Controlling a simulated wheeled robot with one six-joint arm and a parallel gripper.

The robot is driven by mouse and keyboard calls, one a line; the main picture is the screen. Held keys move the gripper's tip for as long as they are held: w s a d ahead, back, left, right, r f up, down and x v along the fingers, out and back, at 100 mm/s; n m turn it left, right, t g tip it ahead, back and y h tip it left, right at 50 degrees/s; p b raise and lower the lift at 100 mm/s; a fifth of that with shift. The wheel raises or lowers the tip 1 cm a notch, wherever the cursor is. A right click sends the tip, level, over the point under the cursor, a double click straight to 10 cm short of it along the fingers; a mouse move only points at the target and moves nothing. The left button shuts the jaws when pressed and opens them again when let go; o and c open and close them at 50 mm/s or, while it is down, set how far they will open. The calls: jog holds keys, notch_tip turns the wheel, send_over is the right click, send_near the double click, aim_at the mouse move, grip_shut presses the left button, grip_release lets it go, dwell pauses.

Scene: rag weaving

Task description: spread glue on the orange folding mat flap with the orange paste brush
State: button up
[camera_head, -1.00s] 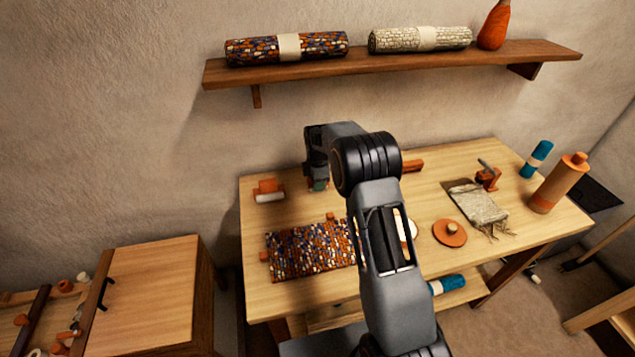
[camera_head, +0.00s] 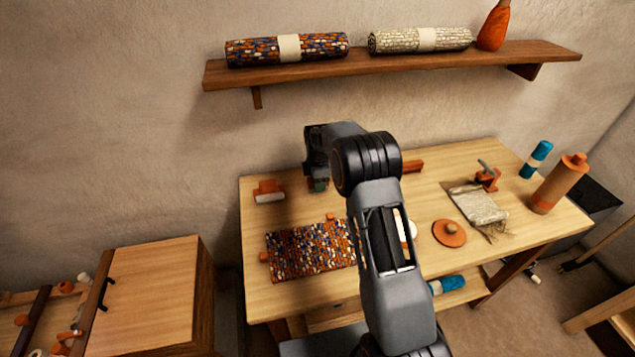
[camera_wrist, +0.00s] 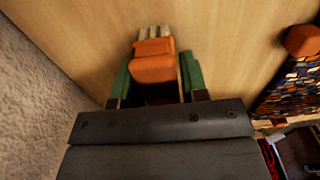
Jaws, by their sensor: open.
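My gripper (camera_wrist: 154,85) is open, with its green fingertips on either side of an orange block-shaped piece with pale slats at its far end, apparently the orange paste brush (camera_wrist: 154,68). I cannot tell whether they touch it. In the head view my gripper (camera_head: 317,185) is low over the back left of the table, with bits of orange beside it. The multicoloured mat (camera_head: 305,252) with orange tabs lies in front of it and shows at the right of the wrist view (camera_wrist: 290,85). Which part is the folding flap is unclear; my arm covers the mat's right side.
An orange item with a pale block (camera_head: 268,192) stands left of my gripper. An orange disc (camera_head: 449,233), a grey rag (camera_head: 478,205), an orange clamp-like tool (camera_head: 487,178) and bottles are on the right of the table (camera_head: 255,300). A shelf (camera_head: 380,65) hangs above.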

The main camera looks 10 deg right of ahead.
jog(key=shift+r, duration=0.45)
jog(key=c, duration=0.7)
jog(key=shift+r+p, duration=0.15)
jog(key=shift+p, duration=0.15)
jog(key=shift+r+p, duration=1.9)
jog(key=shift+r, duration=1)
